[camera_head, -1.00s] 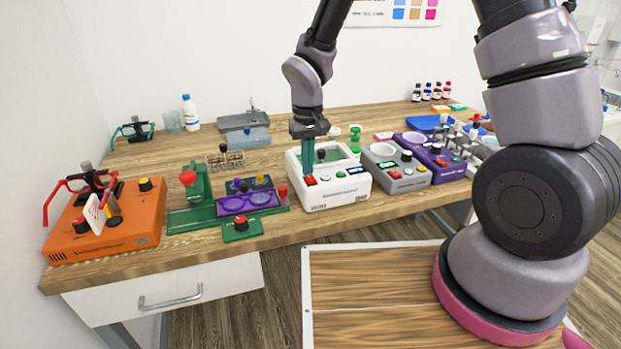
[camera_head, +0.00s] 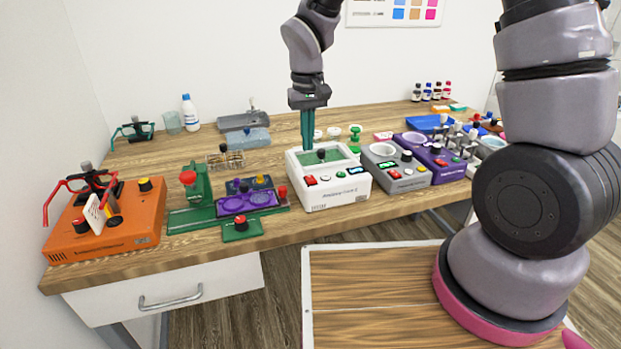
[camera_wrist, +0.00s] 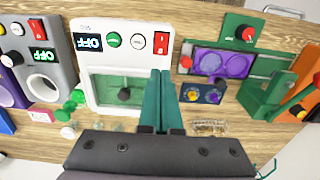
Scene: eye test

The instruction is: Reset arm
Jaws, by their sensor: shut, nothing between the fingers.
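My gripper (camera_head: 308,146) has teal fingers that are shut together with nothing between them. I cannot tell whether the fingertips touch the device.
A grey device (camera_head: 396,168) and a purple device (camera_head: 437,158) stand right of the white one. A green stand with a purple tray (camera_head: 249,204) and an orange device (camera_head: 107,222) stand left. Several small bottles (camera_head: 431,92) stand at the back right.

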